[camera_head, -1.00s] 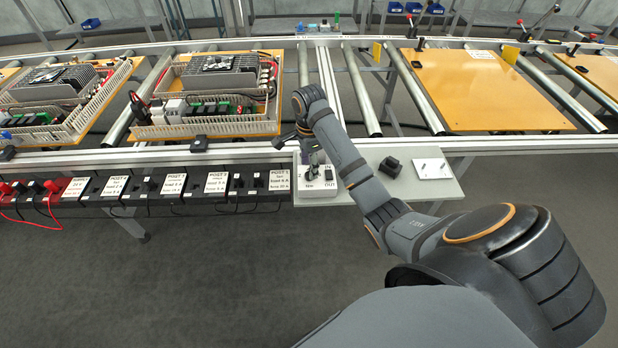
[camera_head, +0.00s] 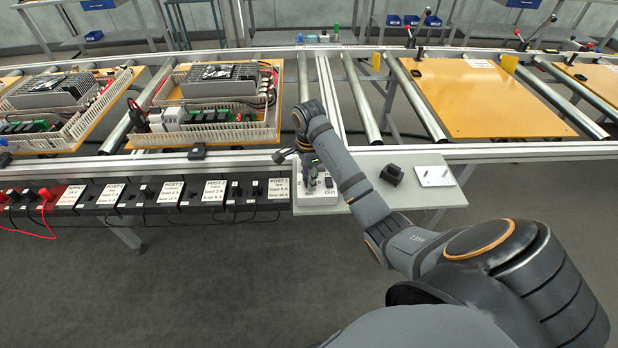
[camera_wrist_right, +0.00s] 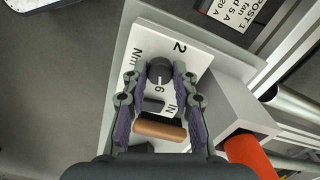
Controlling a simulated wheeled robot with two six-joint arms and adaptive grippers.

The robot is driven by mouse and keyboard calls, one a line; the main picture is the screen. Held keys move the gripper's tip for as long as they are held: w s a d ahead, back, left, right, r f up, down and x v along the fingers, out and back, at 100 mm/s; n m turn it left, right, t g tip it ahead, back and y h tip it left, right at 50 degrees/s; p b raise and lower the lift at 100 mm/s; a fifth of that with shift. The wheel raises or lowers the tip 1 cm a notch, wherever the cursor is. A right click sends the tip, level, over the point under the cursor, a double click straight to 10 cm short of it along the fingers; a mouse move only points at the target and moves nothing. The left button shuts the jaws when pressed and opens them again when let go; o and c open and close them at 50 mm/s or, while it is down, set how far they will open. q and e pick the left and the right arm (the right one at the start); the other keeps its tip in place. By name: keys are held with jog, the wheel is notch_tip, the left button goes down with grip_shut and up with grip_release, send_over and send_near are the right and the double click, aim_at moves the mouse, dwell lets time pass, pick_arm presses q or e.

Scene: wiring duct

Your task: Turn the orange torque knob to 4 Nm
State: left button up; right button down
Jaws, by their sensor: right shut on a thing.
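The white torque panel (camera_head: 327,198) sits at the left end of the grey shelf. The right wrist view shows the panel (camera_wrist_right: 152,38) close up, with the marks 2, 6, Nm and IN readable. My right gripper (camera_head: 310,176) points down over it; in the wrist view its fingers (camera_wrist_right: 158,82) stand on both sides of a dark round part (camera_wrist_right: 160,68). The pointer setting cannot be read. My left gripper is out of view.
A black block (camera_head: 392,174) and a small white plate (camera_head: 434,176) lie to the right on the shelf. Black post boxes (camera_head: 190,195) line the left. The roller conveyor with boards (camera_head: 485,97) runs behind. An orange-red part (camera_wrist_right: 250,155) is right of the gripper.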

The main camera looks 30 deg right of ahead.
jog(key=shift+s+r+n+p, duration=0.1)
jog(key=shift+r+n+p, duration=0.15)
jog(key=shift+n+p, duration=1.1)
jog(key=shift+r+n+p, duration=0.25)
jog(key=shift+n+p, duration=0.1)
jog(key=shift+p, duration=1.95)
jog(key=n+p, duration=0.5)
jog(key=p, duration=0.1)
jog(key=shift+f+p, duration=0.2)
jog(key=shift+p, duration=0.2)
jog(key=n+p, duration=0.2)
jog(key=shift+f+n, duration=0.15)
jog(key=shift+n, duration=0.25)
jog(key=shift+f+n+p, duration=0.1)
jog(key=shift+n+p, duration=0.6)
jog(key=shift+n, duration=0.4)
jog(key=shift+f+n, duration=0.1)
jog(key=shift+n, duration=0.2)
jog(key=c, duration=1.1)
grip_release()
jog(key=shift+o, duration=0.2)
